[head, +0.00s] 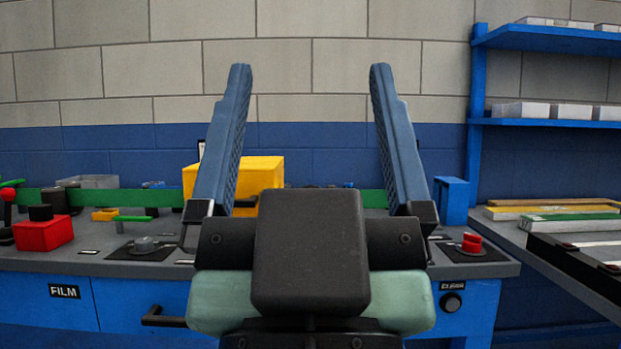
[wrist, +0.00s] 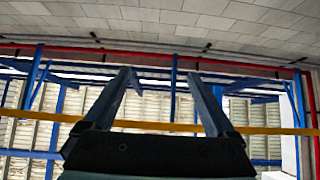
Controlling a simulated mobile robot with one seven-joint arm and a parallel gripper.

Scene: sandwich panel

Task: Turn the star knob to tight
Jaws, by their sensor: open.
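My gripper (head: 310,70) is raised in front of the bench, with its two blue fingers wide apart and nothing between them. In the wrist view my gripper (wrist: 163,78) is also open and empty, pointing toward the ceiling and far racks. I cannot tell surely which control is the star knob. A grey knob (head: 145,244) sits on a dark plate at the bench's left front. A black round knob (head: 451,302) is on the blue front at the right, under a small label I cannot read clearly. My gripper touches neither.
A red knob (head: 471,243) stands on a dark plate at the bench's right. A red box (head: 43,235) with a black top and a green-handled lever (head: 132,218) are at the left. A yellow box (head: 262,173) stands behind my gripper. Blue shelves (head: 550,38) rise at right.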

